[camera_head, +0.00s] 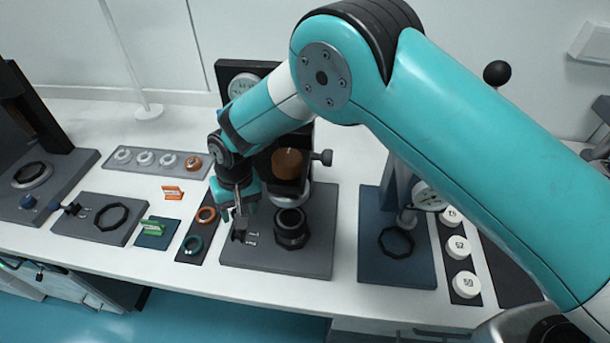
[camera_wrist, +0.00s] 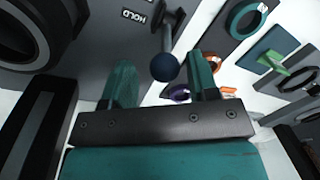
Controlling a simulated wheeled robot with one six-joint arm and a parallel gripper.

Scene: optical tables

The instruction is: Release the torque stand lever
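The torque stand lever is a thin grey rod with a dark ball end (camera_wrist: 165,67). In the wrist view it rises from a dark pivot beside a "HOLD" label (camera_wrist: 133,16). The ball shows in the gap between the fingertips of my gripper (camera_wrist: 163,72); neither finger visibly touches it. My gripper is open and empty. In the head view my gripper (camera_head: 238,208) is low over the left part of the dark grey stand base (camera_head: 300,262), at the lever's bracket (camera_head: 239,236). The gripper partly hides the lever there.
A black ring fixture (camera_head: 291,230) stands on the base right of the lever, below a brown cylinder (camera_head: 288,163). A dark plate with orange and teal rings (camera_head: 194,244) lies left. A blue stand (camera_head: 397,270) is at right. White bench shows between plates.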

